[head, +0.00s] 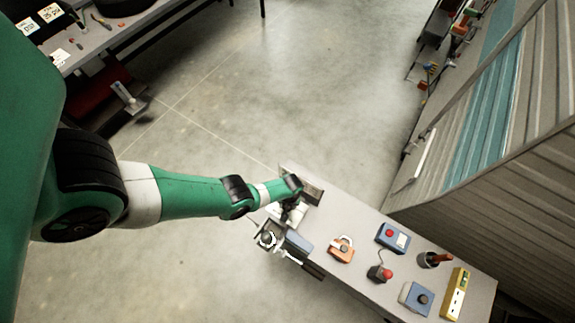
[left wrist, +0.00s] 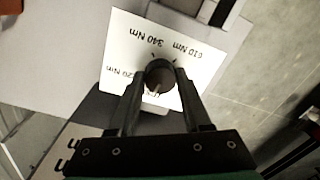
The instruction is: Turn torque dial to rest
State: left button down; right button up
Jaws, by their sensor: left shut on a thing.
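The torque dial (left wrist: 160,75) is a dark round knob on a white plate (left wrist: 122,40) in the left wrist view. The plate bears upside-down labels, among them 610 Nm and 340 Nm; a lower label is partly covered by a finger. My left gripper (left wrist: 160,80) is shut on the dial, one finger on each side. A pale mark shows on the dial's lower edge, but its exact setting is hard to read. In the head view my left gripper (head: 289,213) is over the bench's left end and hides the dial. My right gripper is not in view.
The grey bench (head: 345,212) also holds an orange object (head: 342,249), a blue box with a red button (head: 393,237), a red button (head: 380,273), a blue box with a dark knob (head: 416,299) and a yellow strip (head: 456,293). A corrugated wall (head: 490,170) stands right.

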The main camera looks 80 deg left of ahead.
pick_arm(q)
jog(key=shift+n, duration=0.9)
jog(key=shift+c, duration=1.8)
grip_release()
